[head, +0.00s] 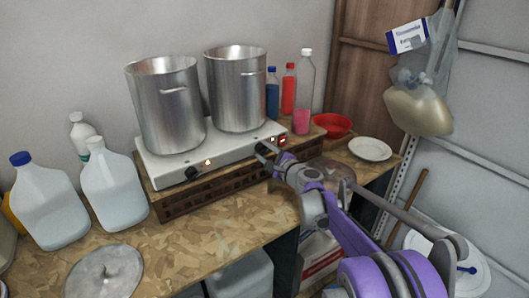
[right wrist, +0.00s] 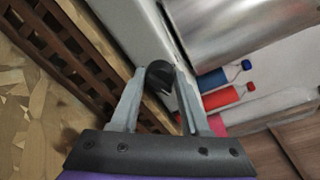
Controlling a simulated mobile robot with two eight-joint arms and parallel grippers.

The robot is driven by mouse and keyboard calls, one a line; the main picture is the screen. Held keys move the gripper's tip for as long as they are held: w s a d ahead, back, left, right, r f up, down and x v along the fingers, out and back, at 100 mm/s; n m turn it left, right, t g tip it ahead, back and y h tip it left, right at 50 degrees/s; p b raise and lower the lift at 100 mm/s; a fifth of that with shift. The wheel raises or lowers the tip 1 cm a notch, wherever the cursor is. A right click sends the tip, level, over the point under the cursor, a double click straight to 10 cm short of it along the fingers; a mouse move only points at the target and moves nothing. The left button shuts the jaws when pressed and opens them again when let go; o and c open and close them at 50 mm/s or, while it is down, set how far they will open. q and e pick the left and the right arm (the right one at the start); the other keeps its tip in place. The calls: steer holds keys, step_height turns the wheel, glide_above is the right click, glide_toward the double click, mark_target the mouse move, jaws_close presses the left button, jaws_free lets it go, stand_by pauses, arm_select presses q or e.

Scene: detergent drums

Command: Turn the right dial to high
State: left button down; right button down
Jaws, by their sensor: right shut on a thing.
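A white hot plate (head: 222,149) with two burners stands on a brown slatted crate. My right gripper (head: 264,151) is at the right end of its front face. In the right wrist view, the black right dial (right wrist: 160,76) is between the two fingers of my right gripper (right wrist: 157,82), which is shut on it. The fingers and arm largely cover this dial in the head view, so its setting cannot be read. The left dial (head: 193,173) is black and free, with a small lit lamp near it. A red switch (head: 283,140) is right of the gripper. My left gripper is out of view.
Two steel pots (head: 167,105) (head: 237,88) stand on the hot plate. Bottles (head: 304,95), a red bowl (head: 332,125) and a white plate (head: 370,149) are to the right. White jugs (head: 48,205) and a metal lid (head: 104,274) are left. The worktop in front of the crate (head: 170,208) is clear.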

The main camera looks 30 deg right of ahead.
steer(key=shift+c, duration=1.9)
jaws_free()
steer(key=s+r, duration=0.1)
steer(key=s, duration=1)
steer(key=shift+b, duration=0.35)
steer(key=shift+w, duration=0.1)
